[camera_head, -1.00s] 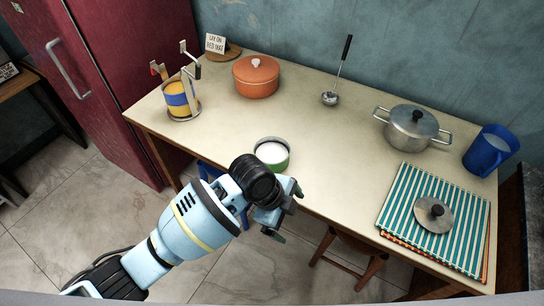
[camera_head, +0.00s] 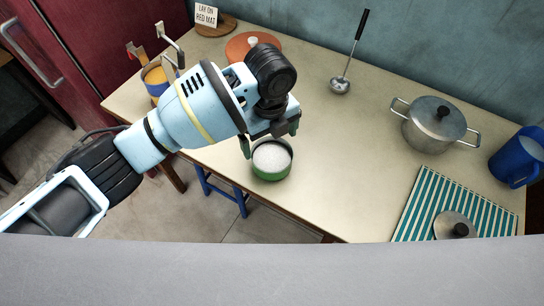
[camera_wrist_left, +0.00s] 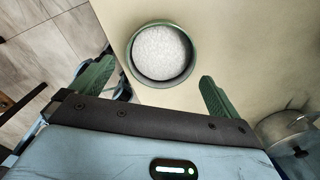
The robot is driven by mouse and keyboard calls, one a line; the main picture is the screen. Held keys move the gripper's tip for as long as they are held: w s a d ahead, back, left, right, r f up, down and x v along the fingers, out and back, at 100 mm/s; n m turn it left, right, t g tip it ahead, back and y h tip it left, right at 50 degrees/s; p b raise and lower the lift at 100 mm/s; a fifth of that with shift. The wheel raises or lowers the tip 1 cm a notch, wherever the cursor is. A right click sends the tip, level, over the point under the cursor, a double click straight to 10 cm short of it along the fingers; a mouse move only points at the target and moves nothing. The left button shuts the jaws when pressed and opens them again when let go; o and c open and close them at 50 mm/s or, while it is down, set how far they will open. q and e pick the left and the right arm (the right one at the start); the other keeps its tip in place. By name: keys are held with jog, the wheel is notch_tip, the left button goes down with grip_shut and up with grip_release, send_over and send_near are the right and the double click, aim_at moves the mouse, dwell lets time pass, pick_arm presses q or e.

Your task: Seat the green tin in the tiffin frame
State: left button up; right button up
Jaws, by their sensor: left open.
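The green tin (camera_head: 271,175) stands upright near the table's front edge, filled with something white and grainy. It also shows in the left wrist view (camera_wrist_left: 161,79). My left gripper (camera_head: 270,137) is open and empty just above and behind the tin in the head view. In the wrist view its two green fingers are spread, with the tin beyond them and between their lines. My left arm hides the frame's lower part. My right gripper is out of view.
A ladle (camera_head: 341,85), a steel pot (camera_head: 433,122), a blue jug (camera_head: 515,158) and a striped cloth (camera_head: 427,208) with a lid (camera_head: 452,226) lie further right. The table's middle is clear.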

aim_at(272, 163)
pick_arm(q)
jog(key=shift+f, duration=1.05)
jog(key=f, duration=0.4)
jog(key=shift+s+d+f, duration=0.1)
jog(key=shift+d, duration=0.1)
jog(key=shift+f, duration=0.35)
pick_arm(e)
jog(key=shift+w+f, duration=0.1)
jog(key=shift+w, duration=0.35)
pick_arm(q)
jog(key=shift+r, duration=0.1)
jog(key=c, duration=0.9)
